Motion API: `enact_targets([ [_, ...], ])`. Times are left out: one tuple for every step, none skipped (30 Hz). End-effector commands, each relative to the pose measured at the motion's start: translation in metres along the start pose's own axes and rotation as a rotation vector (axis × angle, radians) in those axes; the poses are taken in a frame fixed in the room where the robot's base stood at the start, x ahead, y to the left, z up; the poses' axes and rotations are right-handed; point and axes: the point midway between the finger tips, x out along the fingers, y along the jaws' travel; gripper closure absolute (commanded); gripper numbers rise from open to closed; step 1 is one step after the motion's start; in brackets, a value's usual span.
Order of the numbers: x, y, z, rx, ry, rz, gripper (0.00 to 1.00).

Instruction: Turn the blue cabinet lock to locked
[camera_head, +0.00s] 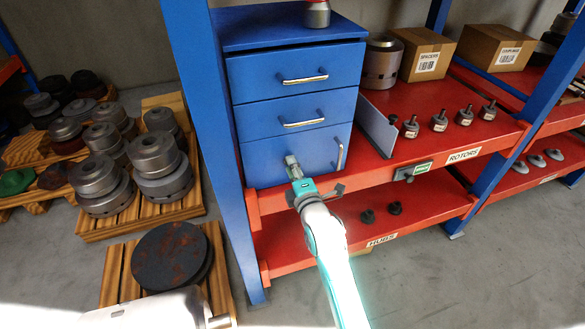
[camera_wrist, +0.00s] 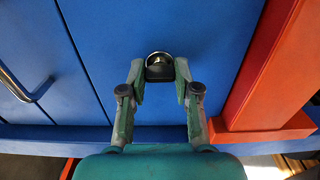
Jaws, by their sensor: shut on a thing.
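The blue cabinet (camera_head: 250,160) stands on the upper red shelf, with two drawers above a door at the bottom. In the wrist view its blue front (camera_wrist: 100,40) fills most of the picture. The lock (camera_wrist: 159,67) is a black knob in a round silver ring on that front. My gripper (camera_wrist: 160,76) is shut on the knob, one finger on each side. In the head view my gripper (camera_head: 292,162) is at the lower door and hides the lock. The lock's turn position is hard to read.
The door handle (camera_head: 340,156) is right of my gripper. A grey upright plate (camera_head: 378,126) and several small rotors (camera_head: 439,121) stand on the red shelf (camera_head: 400,160). A red beam (camera_wrist: 265,80) is close on the right in the wrist view. Pallets with metal parts stand left.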

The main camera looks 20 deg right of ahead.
Motion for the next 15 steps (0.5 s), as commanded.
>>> enact_targets([
  [-0.0001, -0.0009, -0.0006, -0.002, 0.001, -0.002, 1.00],
  [-0.0001, -0.0009, -0.0006, -0.003, 0.001, -0.002, 1.00],
  [-0.0001, -0.0009, -0.0006, -0.003, 0.001, -0.002, 1.00],
  [-0.0001, -0.0010, -0.0006, -0.003, 0.001, -0.002, 1.00],
  [-0.0001, -0.0010, -0.0006, -0.003, 0.001, -0.002, 1.00],
  [-0.0001, -0.0010, -0.0006, -0.003, 0.001, -0.002, 1.00],
  [-0.0001, -0.0010, -0.0006, -0.003, 0.001, -0.002, 1.00],
  [-0.0001, -0.0011, -0.0006, -0.003, 0.001, -0.002, 1.00],
  [-0.0001, -0.0011, -0.0006, -0.003, 0.001, -0.002, 1.00],
  [-0.0001, -0.0011, -0.0006, -0.003, 0.001, -0.002, 1.00],
  [-0.0001, -0.0011, -0.0006, -0.003, 0.001, -0.002, 0.64],
  [-0.0001, -0.0011, -0.0006, -0.003, 0.001, -0.002, 0.54],
  [-0.0001, -0.0011, -0.0005, -0.002, 0.001, -0.002, 0.47],
  [-0.0001, -0.0010, -0.0005, -0.002, 0.001, -0.002, 0.44],
  [-0.0001, -0.0009, -0.0004, -0.002, 0.001, -0.002, 0.44],
])
